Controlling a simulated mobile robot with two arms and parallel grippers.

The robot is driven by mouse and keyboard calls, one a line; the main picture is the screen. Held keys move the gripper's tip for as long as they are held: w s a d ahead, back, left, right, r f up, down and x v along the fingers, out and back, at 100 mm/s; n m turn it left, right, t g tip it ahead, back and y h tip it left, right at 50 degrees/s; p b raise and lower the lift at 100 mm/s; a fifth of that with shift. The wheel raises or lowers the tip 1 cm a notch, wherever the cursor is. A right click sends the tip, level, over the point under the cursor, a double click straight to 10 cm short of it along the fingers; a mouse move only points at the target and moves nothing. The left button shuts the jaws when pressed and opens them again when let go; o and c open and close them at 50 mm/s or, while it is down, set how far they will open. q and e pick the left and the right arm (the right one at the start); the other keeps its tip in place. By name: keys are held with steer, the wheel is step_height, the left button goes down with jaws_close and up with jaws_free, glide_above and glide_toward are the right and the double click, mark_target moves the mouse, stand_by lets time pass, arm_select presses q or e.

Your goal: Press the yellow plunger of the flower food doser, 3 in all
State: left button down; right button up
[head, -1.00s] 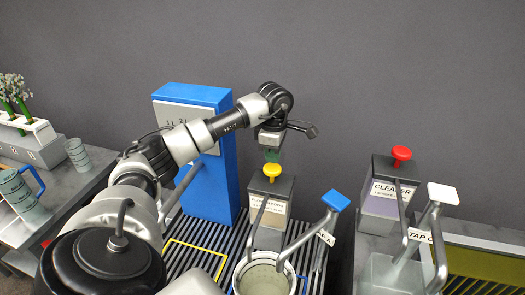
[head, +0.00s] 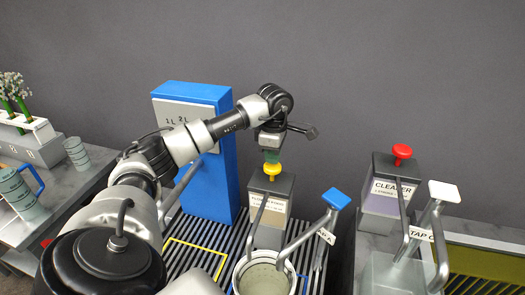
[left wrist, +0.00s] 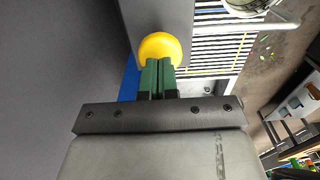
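The flower food doser (head: 270,208) is a grey box with a white label and a yellow plunger (head: 272,170) on top. It stands on the slatted grate. My left gripper (head: 271,156) points down right above the plunger, its fingertips at or very near the plunger's top. In the left wrist view the green fingers (left wrist: 157,76) are side by side with almost no gap, and the yellow plunger (left wrist: 160,47) lies at their tips. Whether they touch it I cannot tell for sure. Nothing is held between them. My right gripper is not in view.
A bucket (head: 264,275) stands in front of the doser, beside a blue-handled tap (head: 336,199). A blue dispenser box (head: 212,160) stands at left. A cleaner doser (head: 388,190) with a red plunger and a white-handled tap (head: 443,192) are at right.

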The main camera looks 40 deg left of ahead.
mark_target(272, 168)
arm_select(q)
steer(key=shift+f+b, duration=1.25)
steer(key=shift+f, duration=0.9)
step_height(272, 168, up, 8)
steer(key=p, duration=0.6)
steer(key=shift+r, duration=0.25)
steer(key=shift+f, duration=0.1)
